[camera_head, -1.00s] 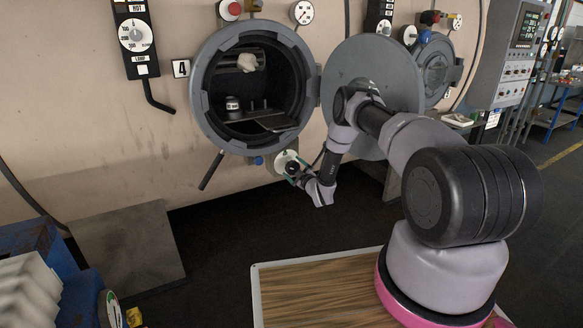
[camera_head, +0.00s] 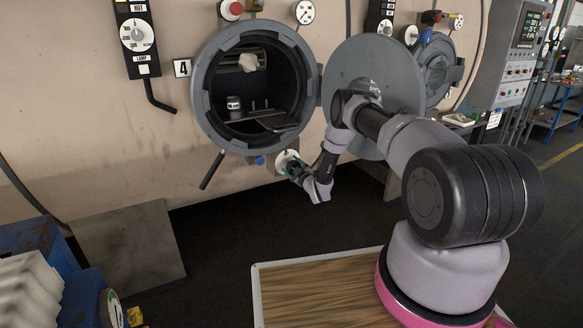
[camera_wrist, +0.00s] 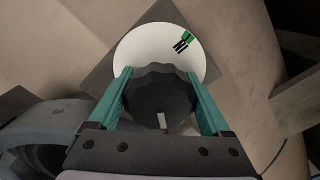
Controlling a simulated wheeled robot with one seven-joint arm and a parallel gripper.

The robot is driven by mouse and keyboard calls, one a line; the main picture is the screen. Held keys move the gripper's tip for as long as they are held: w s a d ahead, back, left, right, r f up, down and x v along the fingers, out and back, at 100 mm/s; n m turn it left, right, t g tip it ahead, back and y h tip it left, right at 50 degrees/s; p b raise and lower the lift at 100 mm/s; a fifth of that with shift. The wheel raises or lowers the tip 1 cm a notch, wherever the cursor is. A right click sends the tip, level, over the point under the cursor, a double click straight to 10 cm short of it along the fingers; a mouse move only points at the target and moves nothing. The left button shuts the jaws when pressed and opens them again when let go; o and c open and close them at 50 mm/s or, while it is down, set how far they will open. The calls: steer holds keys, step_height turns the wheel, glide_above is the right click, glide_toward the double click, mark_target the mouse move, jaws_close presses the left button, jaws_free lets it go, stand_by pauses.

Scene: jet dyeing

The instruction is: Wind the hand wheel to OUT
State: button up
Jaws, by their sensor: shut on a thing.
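The hand wheel (camera_wrist: 158,92) is a black scalloped knob in front of a round white dial plate (camera_wrist: 145,45). A pale mark shows on the wheel's near edge. The plate carries a green mark and black lettering (camera_wrist: 183,43) that seems to read IN, at its upper right; no OUT marking is visible. My gripper (camera_wrist: 160,76) is shut on the wheel, a teal finger on each side. In the head view, the plate (camera_head: 285,157) sits on the wall below the round port, with my gripper (camera_head: 293,168) at it and hiding most of the wheel.
A dark lever (camera_head: 212,170) hangs at the lower left.

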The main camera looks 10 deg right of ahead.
steer(key=m, duration=0.5)
steer(key=shift+d, duration=0.1)
steer(key=m, duration=0.5)
steer(key=shift+s+f, duration=0.1)
stand_by(0.5)
steer(key=o, duration=1.2)
